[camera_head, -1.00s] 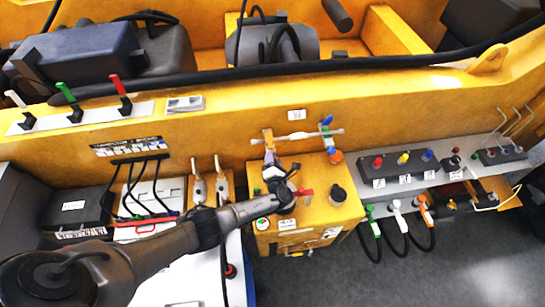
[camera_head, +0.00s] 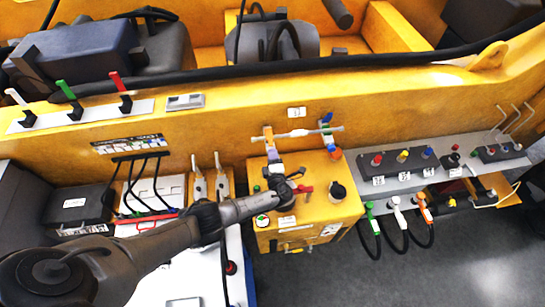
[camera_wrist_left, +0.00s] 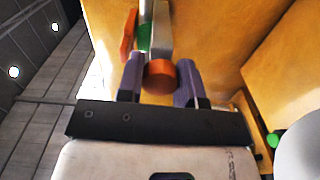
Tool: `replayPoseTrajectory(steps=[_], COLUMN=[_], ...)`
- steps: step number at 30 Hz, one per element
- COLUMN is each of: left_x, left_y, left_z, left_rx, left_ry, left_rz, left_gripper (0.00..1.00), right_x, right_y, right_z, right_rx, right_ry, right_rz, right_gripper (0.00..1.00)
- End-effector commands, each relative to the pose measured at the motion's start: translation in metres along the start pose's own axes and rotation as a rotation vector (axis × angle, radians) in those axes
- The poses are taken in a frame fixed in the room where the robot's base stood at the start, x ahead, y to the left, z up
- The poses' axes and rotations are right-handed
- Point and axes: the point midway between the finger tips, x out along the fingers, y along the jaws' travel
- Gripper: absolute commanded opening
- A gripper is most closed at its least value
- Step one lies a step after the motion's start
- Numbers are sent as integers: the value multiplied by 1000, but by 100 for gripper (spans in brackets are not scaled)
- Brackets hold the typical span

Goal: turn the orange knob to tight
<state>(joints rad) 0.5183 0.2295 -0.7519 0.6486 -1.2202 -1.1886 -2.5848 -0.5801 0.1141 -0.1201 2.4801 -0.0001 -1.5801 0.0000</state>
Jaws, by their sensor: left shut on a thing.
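The orange knob (camera_wrist_left: 159,76) shows in the left wrist view as a short round cylinder between my two purple fingers. My left gripper (camera_wrist_left: 160,82) is shut on it, one finger on each side. In the head view my left gripper (camera_head: 274,166) is above the yellow box (camera_head: 318,212), near its back left part. The held knob cannot be made out there, and I cannot read any tight mark. My right gripper is not in view.
An orange handle (camera_head: 268,132) and a pale horizontal bar (camera_head: 302,133) are close behind the gripper. A second orange round part (camera_head: 335,154), a black knob (camera_head: 338,190) and a red handle (camera_head: 305,190) are to the right.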

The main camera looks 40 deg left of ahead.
Motion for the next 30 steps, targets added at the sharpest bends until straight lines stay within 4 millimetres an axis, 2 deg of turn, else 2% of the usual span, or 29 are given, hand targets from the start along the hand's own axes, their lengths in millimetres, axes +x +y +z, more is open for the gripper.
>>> replayPoseTrajectory(steps=[16, 17, 18, 24, 30], left_x=[0, 0, 0, 0, 0], left_y=[1, 1, 1, 0, 0], left_z=[0, 0, 0, 0, 0], left_rx=[19, 19, 19, 19, 19], left_ry=[1, 1, 1, 0, 0], left_rz=[1, 1, 1, 1, 0], left_gripper=[10, 35, 39, 58, 59], right_x=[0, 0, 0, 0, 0], right_y=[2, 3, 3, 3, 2], right_z=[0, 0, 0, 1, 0], right_rx=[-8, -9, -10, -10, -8], right_ry=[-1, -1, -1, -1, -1], right_rz=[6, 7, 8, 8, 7], right_gripper=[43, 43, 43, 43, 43])
